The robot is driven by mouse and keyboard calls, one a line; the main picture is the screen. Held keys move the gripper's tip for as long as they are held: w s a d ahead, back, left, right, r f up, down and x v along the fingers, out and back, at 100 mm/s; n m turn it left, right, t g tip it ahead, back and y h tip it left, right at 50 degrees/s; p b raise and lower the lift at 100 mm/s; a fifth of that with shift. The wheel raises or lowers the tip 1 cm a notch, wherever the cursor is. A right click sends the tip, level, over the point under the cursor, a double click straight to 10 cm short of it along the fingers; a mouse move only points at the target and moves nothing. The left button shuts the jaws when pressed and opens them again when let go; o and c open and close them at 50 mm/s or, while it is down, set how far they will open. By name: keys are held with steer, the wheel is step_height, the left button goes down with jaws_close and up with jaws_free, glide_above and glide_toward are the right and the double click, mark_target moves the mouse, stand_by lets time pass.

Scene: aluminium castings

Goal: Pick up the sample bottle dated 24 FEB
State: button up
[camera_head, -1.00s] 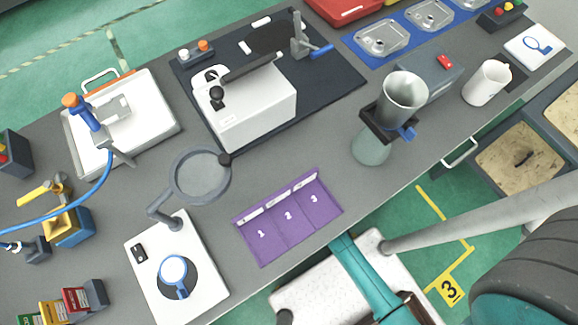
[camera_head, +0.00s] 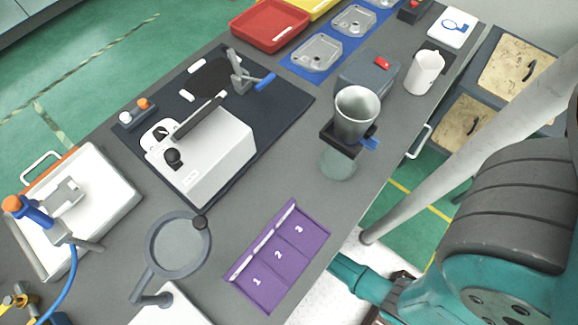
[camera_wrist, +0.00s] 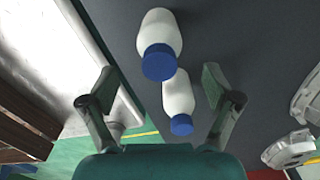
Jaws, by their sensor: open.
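Two white bottles with blue caps show in the wrist view. One bottle (camera_wrist: 160,30) is at the top middle with its cap toward me. The other bottle (camera_wrist: 178,95) is just below and to its right. No date can be read on either, so I cannot tell which is 24 FEB. My gripper (camera_wrist: 158,84) is open, its fingers spread to either side in the picture; nothing is held. I see no bottle in the head view, and my gripper is outside it.
In the head view, a purple tray (camera_head: 300,261) marked 1, 2, 3 lies near the bench's front edge. A metal cup (camera_head: 357,112) on a stand, a white mug (camera_head: 425,72), a magnifier (camera_head: 150,250) and a white machine (camera_head: 205,160) stand around it. Bare bench lies between them.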

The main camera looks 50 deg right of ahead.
steer(key=shift+w+a+f, duration=0.1)
steer(key=shift+a+f, duration=0.05)
steer(key=shift+f, duration=1.1)
steer(key=shift+a+f, duration=0.15)
steer(key=shift+f, duration=1.1)
steer(key=c, duration=1.5)
steer(key=shift+o, duration=0.2)
steer(key=shift+r, duration=0.1)
